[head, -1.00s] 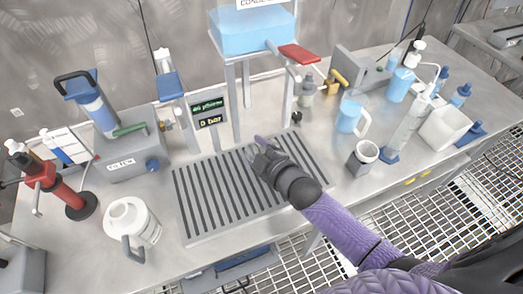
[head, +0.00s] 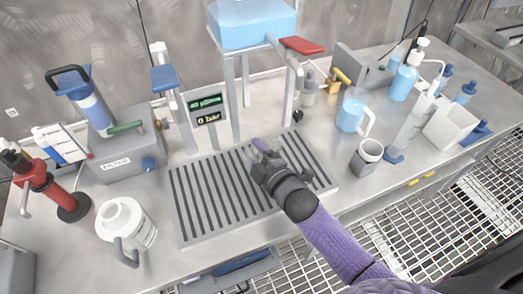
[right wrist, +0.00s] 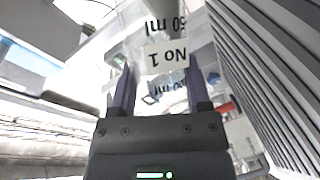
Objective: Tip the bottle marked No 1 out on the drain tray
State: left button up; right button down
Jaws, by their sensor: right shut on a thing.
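My right gripper (head: 265,152) is above the slatted grey drain tray (head: 183,235), near its right half. In the right wrist view its two purple fingers (right wrist: 158,92) are shut on a clear bottle (right wrist: 150,30). A white label on the bottle reads No 1, upside down in that picture, with ml marks around it. The tray's slats (right wrist: 262,65) fill the right side of that view, so the hand is rolled over. In the head view the clear bottle is hard to make out. I cannot tell its exact tilt or whether liquid is in it. My left gripper is not in view.
A blue tank (head: 252,25) on a stand with a red lever (head: 302,46) rises behind the tray. A pressure display (head: 208,110) stands at the back. A white jug (head: 125,225) is left of the tray; a grey cup (head: 367,157) and blue mug (head: 351,115) are right.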

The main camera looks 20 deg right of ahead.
jog(key=shift+a+f+n+b, duration=0.1)
jog(key=shift+f+n+b, duration=0.5)
jog(key=shift+b, duration=0.2)
jog(key=shift+t, duration=0.3)
jog(key=shift+r, duration=0.1)
jog(key=shift+s, duration=0.1)
jog(key=shift+s+a+f+n+t+b, duration=0.15)
jog(key=shift+f+n+t+b, duration=0.25)
jog(key=shift+f+n+b, duration=0.85)
jog(key=shift+r+b, duration=0.4)
jog(key=shift+b, duration=0.1)
